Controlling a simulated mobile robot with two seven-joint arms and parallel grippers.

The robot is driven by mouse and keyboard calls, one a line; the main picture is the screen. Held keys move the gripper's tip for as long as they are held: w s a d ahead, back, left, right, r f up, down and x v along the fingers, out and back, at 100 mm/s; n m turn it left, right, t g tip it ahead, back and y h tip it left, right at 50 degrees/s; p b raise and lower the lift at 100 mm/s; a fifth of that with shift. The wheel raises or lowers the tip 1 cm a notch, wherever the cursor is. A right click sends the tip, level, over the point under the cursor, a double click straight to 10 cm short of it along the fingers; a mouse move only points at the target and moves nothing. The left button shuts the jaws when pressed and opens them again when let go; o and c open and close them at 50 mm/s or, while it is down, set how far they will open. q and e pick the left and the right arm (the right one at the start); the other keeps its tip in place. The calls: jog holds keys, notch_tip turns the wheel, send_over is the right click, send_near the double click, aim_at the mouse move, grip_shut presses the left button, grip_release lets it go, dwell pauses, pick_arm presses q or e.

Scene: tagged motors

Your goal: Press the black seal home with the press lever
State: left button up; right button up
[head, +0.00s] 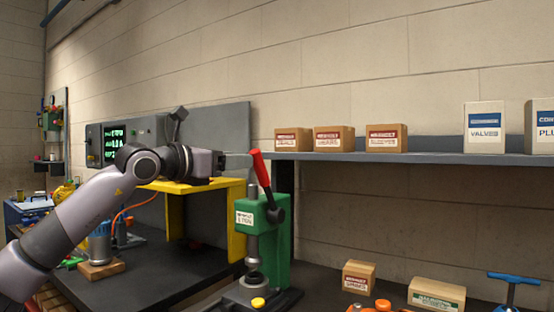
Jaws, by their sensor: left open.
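The steel ram (252,245) hangs over a round metal piece (253,279) at the base. I cannot make out the black seal there. My left gripper (238,164) comes in from the left at the height of the red handle. It is open, just left of the handle, and holds nothing; whether it touches the handle I cannot tell. My right gripper is not in view.
A yellow stand (237,216) is left of the press, under my left wrist. A blue-grey motor (99,243) sits on a wooden block (101,269). A shelf (425,157) with boxes runs behind. Small boxes (358,276) and a blue T-handle (513,278) are at right.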

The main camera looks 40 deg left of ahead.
aim_at(258, 172)
pick_arm(q)
jog(key=w+p, duration=0.1)
jog(key=w, duration=0.2)
jog(key=w+p, duration=0.2)
jog(key=w, duration=0.1)
jog(key=shift+w+d+r, duration=0.15)
jog(key=shift+d, duration=0.05)
jog(key=shift+w, duration=0.5)
grip_shut()
